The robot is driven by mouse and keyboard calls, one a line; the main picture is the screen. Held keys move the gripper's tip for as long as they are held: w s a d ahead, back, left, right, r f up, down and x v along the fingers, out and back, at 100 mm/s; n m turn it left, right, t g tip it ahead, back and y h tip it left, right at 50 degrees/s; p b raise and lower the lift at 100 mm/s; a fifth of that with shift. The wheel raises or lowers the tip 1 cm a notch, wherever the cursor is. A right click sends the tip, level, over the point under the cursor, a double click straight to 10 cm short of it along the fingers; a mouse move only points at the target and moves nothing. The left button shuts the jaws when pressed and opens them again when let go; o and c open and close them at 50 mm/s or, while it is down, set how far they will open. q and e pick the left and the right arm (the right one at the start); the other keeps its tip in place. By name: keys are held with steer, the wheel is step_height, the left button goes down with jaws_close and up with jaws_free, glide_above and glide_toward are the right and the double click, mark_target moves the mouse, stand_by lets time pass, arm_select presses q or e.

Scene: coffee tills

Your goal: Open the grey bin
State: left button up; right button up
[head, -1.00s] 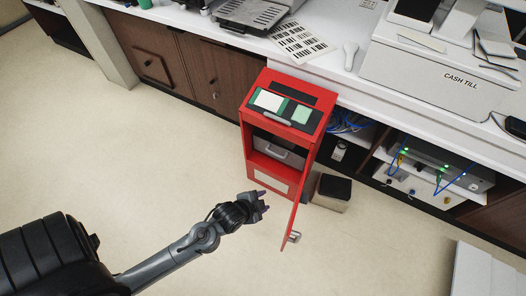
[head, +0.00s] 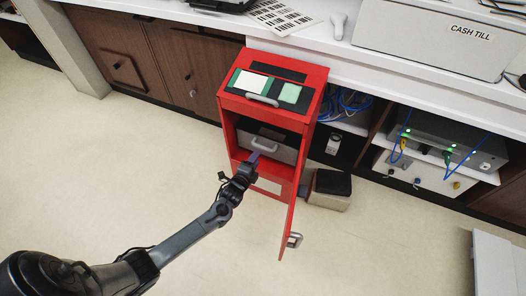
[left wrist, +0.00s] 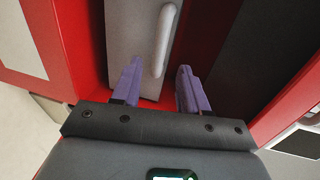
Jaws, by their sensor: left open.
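The grey bin (head: 267,147) sits inside the red cabinet (head: 229,130), with a light handle (head: 262,144) on its front. The cabinet's red door (head: 291,215) stands swung open toward the front right. My left gripper (head: 254,158) is at the cabinet's opening, just in front of the bin. In the left wrist view the gripper (left wrist: 158,88) is open, its purple fingers on either side of the lower end of the handle (left wrist: 164,40). The grey bin front (left wrist: 130,38) lies beyond the fingers. Whether they touch the handle is not clear. My right gripper is not in view.
A small box with a dark top (head: 330,188) stands on the floor right of the cabinet. A shelf with electronics and blue cables (head: 440,150) is further right. Wooden cupboards (head: 170,60) line the counter at left. The floor in front is clear.

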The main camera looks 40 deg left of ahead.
mark_target(263, 147)
arm_select(q)
steer(key=shift+b+x, duration=2.35)
steer(key=shift+x, duration=2)
steer(key=shift+c, duration=0.2)
jaws_close()
